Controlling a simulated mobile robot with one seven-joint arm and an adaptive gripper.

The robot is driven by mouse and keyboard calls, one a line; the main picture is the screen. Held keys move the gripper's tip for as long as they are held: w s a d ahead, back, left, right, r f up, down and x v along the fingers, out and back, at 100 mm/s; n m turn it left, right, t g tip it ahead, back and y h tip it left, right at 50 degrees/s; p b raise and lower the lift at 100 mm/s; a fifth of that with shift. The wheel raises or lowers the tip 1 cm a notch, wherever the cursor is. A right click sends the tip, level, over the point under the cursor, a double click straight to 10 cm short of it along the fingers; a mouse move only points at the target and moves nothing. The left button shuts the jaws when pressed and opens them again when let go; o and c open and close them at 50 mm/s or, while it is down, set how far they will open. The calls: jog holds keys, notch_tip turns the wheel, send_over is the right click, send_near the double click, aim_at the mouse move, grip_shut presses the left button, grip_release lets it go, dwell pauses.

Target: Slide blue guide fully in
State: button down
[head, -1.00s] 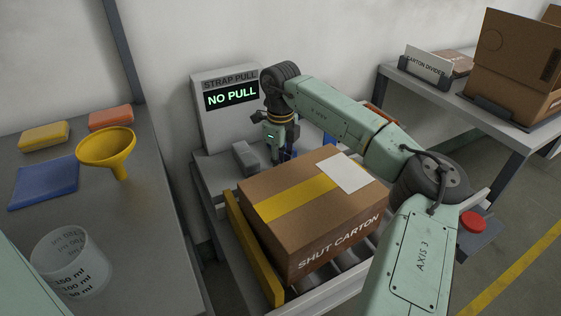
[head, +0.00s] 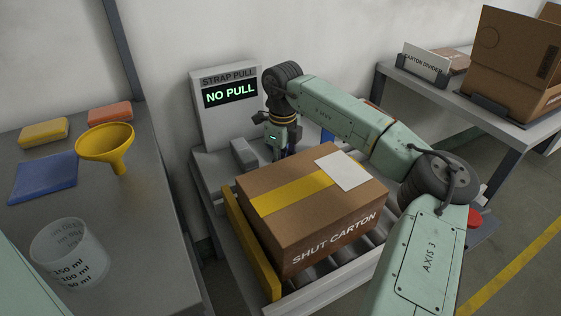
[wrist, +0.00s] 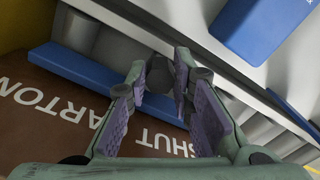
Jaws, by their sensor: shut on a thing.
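The blue guide (wrist: 88,72) is a long blue bar in the wrist view, running along the side of the brown shut carton (wrist: 60,110). My gripper (wrist: 160,85) is over the bar, its purple-padded fingers on either side of a dark part between the tips. It is shut on the guide, though the exact contact is hard to see. In the head view my gripper (head: 284,150) is behind the carton (head: 310,210), which hides the guide and most of the fingertips. The strap machine's display (head: 231,94) reads NO PULL.
A yellow rail (head: 250,245) lines the carton's left side, on rollers. A blue block (wrist: 262,25) stands beyond the gripper. A left bench (head: 150,235) holds a funnel, sponges and a beaker. A right table (head: 470,105) holds an open carton and dividers.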

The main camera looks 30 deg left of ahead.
jog(key=shift+s+d, duration=0.2)
jog(key=shift+d, duration=0.05)
jog(key=c, duration=1.7)
grip_release()
jog(key=shift+a, duration=0.1)
jog(key=shift+r, duration=0.15)
notch_tip(320, 180, up, 12)
jog(key=shift+f, duration=0.1)
jog(key=shift+o, duration=0.3)
